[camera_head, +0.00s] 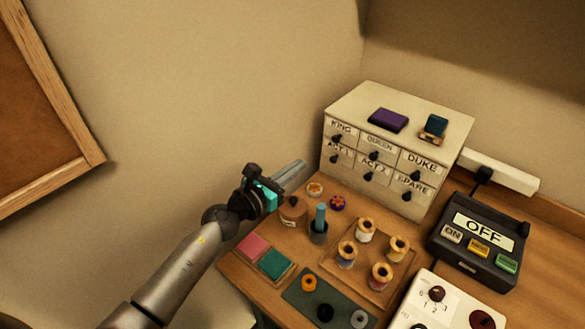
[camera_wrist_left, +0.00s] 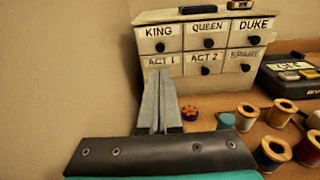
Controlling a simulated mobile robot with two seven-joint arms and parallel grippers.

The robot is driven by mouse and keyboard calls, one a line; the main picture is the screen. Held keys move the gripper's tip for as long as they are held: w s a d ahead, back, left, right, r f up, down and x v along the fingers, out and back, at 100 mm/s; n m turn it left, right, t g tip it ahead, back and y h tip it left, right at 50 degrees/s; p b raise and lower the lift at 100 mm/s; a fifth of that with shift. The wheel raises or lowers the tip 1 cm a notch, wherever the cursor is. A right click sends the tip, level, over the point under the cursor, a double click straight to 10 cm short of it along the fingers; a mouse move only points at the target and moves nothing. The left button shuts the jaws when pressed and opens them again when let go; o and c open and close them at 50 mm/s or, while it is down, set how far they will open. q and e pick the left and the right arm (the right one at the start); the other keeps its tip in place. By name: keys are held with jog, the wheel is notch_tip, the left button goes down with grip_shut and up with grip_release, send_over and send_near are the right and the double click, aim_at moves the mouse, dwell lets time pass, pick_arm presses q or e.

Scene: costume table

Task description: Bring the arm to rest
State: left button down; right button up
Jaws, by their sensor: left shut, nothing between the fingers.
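My left gripper (camera_head: 292,174) is shut and empty. It hangs in the air at the left edge of the table, with its fingers pointing toward the drawer cabinet (camera_head: 340,186). In the left wrist view the closed fingers (camera_wrist_left: 160,95) stand in front of the lower left of the cabinet, overlapping the drawer marked ACT 1. I cannot tell from this view how far apart they are. My left arm (camera_head: 180,275) reaches in from the lower left. My right gripper does not show in either view.
Several thread spools (camera_head: 346,254) stand on a wooden tray near a teal peg in a dark holder (camera_head: 319,226). Pink and green pads (camera_head: 273,263) lie at the table's left edge. A black box marked OFF (camera_head: 478,240) stands at right.

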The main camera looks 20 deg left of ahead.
pick_arm(q)
jog(key=s+a+n+g+y, duration=0.1)
jog(key=s+a+n+y, duration=0.4)
jog(key=n, duration=0.8)
jog(key=s+a+n+y, duration=0.4)
jog(key=s+n+y, duration=0.15)
jog(key=n, duration=0.75)
jog(key=s+d+f+n+g+h, duration=0.2)
jog(key=s+d+f+n+g, duration=0.15)
jog(key=s, duration=0.35)
jog(key=s+d+f+n+g+h, duration=0.1)
jog(key=s+d+f+n+g, duration=0.1)
jog(key=s+d+n+g, duration=0.25)
jog(key=s+d+f+n+g+h, duration=0.2)
jog(key=s+f+n+g, duration=0.15)
jog(key=s, duration=0.45)
notch_tip(320, 180, down, 26)
jog(key=s+b, duration=0.2)
jog(key=b, duration=0.3)
jog(key=s+a+f+g+b, duration=0.2)
jog(key=s+f+b, duration=0.3)
jog(key=s+f, duration=1.1)
notch_tip(320, 180, down, 4)
jog(key=shift+a+r, duration=0.2)
jog(key=shift+a, duration=0.05)
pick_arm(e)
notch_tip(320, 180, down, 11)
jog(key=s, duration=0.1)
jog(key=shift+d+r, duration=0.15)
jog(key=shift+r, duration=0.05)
